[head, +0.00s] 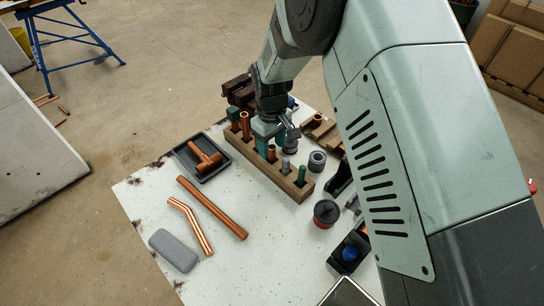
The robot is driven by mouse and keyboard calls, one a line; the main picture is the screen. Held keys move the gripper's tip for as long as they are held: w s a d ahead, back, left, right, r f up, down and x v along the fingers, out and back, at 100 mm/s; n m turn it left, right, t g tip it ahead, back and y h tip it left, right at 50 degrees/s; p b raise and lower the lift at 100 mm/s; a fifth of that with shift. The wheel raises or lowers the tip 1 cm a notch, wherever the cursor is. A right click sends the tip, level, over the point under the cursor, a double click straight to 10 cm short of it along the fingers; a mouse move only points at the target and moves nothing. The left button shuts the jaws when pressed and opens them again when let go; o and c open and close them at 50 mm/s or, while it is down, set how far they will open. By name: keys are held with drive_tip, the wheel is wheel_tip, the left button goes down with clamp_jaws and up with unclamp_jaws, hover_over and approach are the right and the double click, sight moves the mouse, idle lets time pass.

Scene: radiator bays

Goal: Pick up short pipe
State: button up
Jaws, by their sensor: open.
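A wooden rack (240,148) stands on the white worktop and holds several upright pieces. Among them are a short copper pipe (245,126) near its far left end and another short copper piece (271,154) near the middle. I cannot tell which of these is the task's short pipe. My gripper (277,145) is open, pointing down over the middle of the rack, close to the upright pieces. The gripper and arm hide part of the rack, and I cannot see what lies between the fingers.
A long straight copper pipe (212,208) and a bent copper pipe (190,226) lie on the worktop (240,270). A black tray (190,172) holds a copper tee. A grey case (173,250), a grey ring (317,161) and a dark red-black pot (326,213) stand around. The front middle is clear.

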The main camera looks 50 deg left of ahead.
sight(272, 158)
wheel_tip(272, 158, down, 4)
drive_tip(key=shift+r, duration=0.15)
clamp_jaws()
idle(0.3)
